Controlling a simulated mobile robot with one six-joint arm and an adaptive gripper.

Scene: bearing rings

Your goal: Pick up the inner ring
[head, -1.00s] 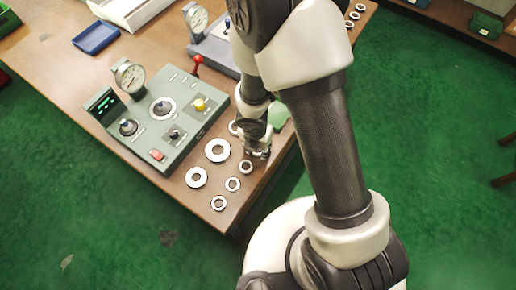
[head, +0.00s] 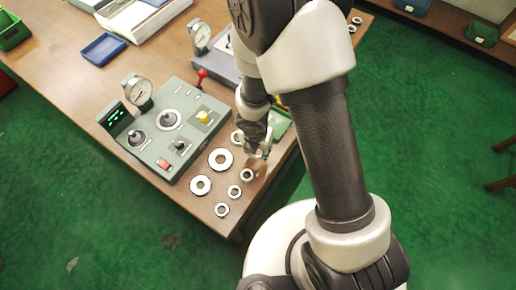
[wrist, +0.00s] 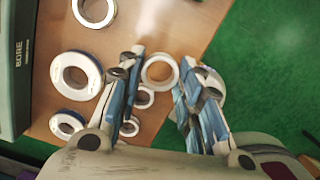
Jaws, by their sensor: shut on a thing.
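My gripper (head: 262,152) hangs over the table's near right corner in the head view. In the wrist view its two fingertips (wrist: 161,68) stand on either side of a pale metal ring, the inner ring (wrist: 160,87), and are shut on it. This ring looks larger, so nearer to the camera, than the small rings beyond. It lies flat to the view, and its hole shows the table. In the head view the gripper hides it, or it is too small to make out.
Two larger rings (head: 211,161) (head: 192,185) and several small ones, such as this ring (head: 241,175), lie on the table (head: 150,60) left of and below my gripper. A grey-green gauge panel (head: 160,160) stands left. Green floor lies beyond the table edge.

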